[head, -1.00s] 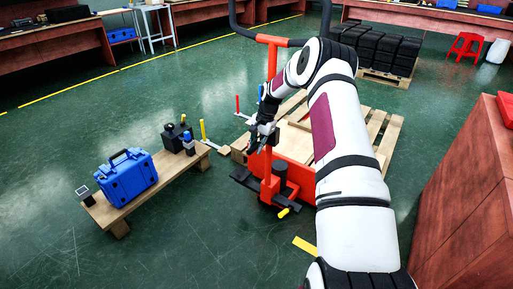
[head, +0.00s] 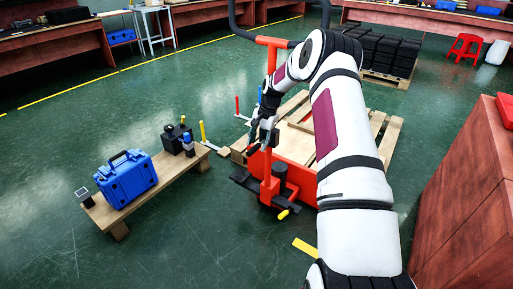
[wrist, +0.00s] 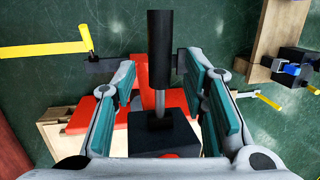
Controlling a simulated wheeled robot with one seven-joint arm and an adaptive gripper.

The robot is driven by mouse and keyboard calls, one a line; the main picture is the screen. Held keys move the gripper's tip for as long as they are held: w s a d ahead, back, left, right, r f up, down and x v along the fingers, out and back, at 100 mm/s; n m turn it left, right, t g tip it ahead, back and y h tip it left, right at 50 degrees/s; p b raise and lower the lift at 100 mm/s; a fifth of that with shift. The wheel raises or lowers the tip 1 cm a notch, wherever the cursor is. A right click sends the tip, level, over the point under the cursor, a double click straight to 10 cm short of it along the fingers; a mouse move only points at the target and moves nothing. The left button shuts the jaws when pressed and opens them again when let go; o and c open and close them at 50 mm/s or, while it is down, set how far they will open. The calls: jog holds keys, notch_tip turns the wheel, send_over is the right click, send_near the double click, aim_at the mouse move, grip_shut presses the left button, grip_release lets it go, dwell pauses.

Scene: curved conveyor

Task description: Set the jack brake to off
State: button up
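The red jack (head: 270,185) stands in the middle of the head view, in front of a wooden pallet. In the wrist view, a lever with a black grip (wrist: 160,50) and grey rod rises from a black box (wrist: 163,138). I cannot tell for sure that this lever is the brake. My gripper (wrist: 160,82) is open, with its teal-padded fingers on both sides of the lever and gaps to it. In the head view my gripper (head: 262,138) is beside the jack's upright, and the lever is hard to make out there.
A low wooden bench (head: 110,213) on the left holds a blue case (head: 127,178) and small black devices. The wooden pallet (head: 388,140) lies behind the jack. A yellow-ended lever (head: 283,214) sticks out low on the jack. A reddish cabinet (head: 465,200) stands at right.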

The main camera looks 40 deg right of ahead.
jog(key=v, duration=0.9)
jog(key=shift+s+a+f, duration=0.1)
jog(key=shift+f, duration=0.1)
jog(key=c, duration=0.8)
jog(key=a+m, duration=0.1)
jog(key=s+f+m+t+y, duration=0.1)
jog(key=a+f+m+y, duration=0.1)
jog(key=m, duration=0.1)
jog(key=shift+s+a+f+t, duration=0.1)
jog(key=shift+s+a+t, duration=0.25)
jog(key=shift+s+t, duration=0.05)
grip_shut()
jog(key=s+d+f+m+t+h, duration=0.1)
jog(key=s+f+m+t, duration=0.2)
jog(key=m, duration=0.4)
jog(key=s+d+f+m+t, duration=0.1)
jog(key=s+d+f+m, duration=0.15)
jog(key=s+m, duration=0.4)
jog(key=b+x, duration=0.2)
jog(key=x, duration=0.9)
jog(key=shift+m, duration=0.35)
jog(key=shift+w+a+r, duration=0.15)
jog(key=shift+w+r, duration=0.2)
jog(key=shift+r, duration=0.25)
jog(key=shift+w+a+r, duration=0.2)
jog(key=shift+w+r, duration=0.1)
jog(key=shift+r, duration=0.3)
jog(key=shift+w+a+r, duration=0.15)
jog(key=shift+w+r, duration=0.2)
jog(key=shift+r, duration=0.3)
